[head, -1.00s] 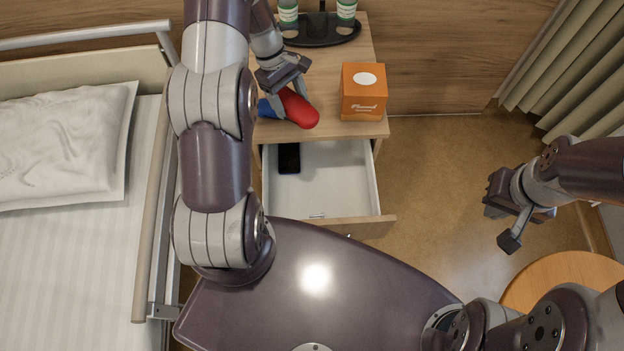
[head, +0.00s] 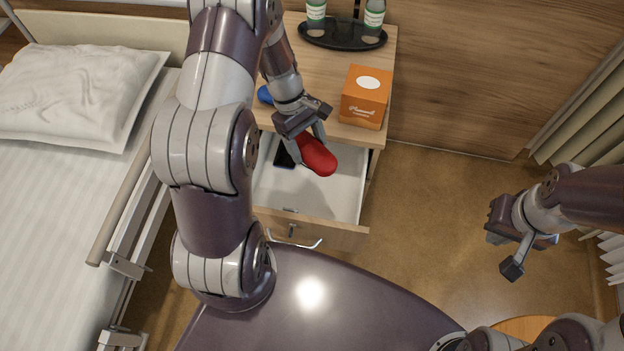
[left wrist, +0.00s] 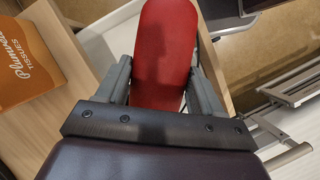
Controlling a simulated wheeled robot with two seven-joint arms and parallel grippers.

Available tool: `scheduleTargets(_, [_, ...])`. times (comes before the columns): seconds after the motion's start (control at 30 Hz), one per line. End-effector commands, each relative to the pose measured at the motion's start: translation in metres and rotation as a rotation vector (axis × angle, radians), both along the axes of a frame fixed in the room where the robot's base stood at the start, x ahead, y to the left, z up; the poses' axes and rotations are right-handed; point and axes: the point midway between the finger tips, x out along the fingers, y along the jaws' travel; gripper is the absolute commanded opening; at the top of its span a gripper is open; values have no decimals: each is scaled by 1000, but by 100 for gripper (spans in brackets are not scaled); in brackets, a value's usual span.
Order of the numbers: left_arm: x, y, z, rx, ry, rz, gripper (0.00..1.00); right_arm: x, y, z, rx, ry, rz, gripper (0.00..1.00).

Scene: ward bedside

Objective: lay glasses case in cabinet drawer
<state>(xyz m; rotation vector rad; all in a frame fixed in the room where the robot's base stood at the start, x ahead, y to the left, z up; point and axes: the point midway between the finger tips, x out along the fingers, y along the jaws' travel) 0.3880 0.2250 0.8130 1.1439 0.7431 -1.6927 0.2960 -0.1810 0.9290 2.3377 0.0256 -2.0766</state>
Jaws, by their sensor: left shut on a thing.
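The red glasses case (head: 317,156) is held in my left gripper (head: 306,140), whose fingers are shut on its sides. In the head view the case is above the open cabinet drawer (head: 335,191), apart from the drawer floor as far as I can tell. The case also shows in the left wrist view (left wrist: 165,55), its far end sticking out past the fingers. A dark phone-like object (head: 283,156) lies in the drawer at its left rear, partly hidden by the gripper. My right gripper (head: 512,245) is at the right, over the floor, empty with its fingers apart.
On the cabinet top (head: 318,70) stand an orange tissue box (head: 364,97), a black tray (head: 341,38) with bottles, and a blue object (head: 265,95) partly hidden by my arm. The bed (head: 60,200) is left. The drawer's right and front parts are clear.

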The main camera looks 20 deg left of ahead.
Motion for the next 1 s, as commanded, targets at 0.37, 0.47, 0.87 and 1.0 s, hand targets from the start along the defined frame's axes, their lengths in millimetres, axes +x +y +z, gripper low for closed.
scheduleTargets(0.37, [-10, 14, -137, -4, 15, 513, 35, 0, 0, -106, 0, 1, 0, 0])
scheduleTargets(0.47, [-10, 16, -164, -3, 18, 582, 35, 0, 0, -126, 0, 1, 0, 0])
scheduleTargets(0.87, [-11, 17, -238, 0, 23, 633, 35, 0, 0, -155, 0, 0, 0, 0])
scheduleTargets(1.0, [-11, 17, -256, 0, 23, 633, 35, 0, 0, -162, 0, 0, 0, 0])
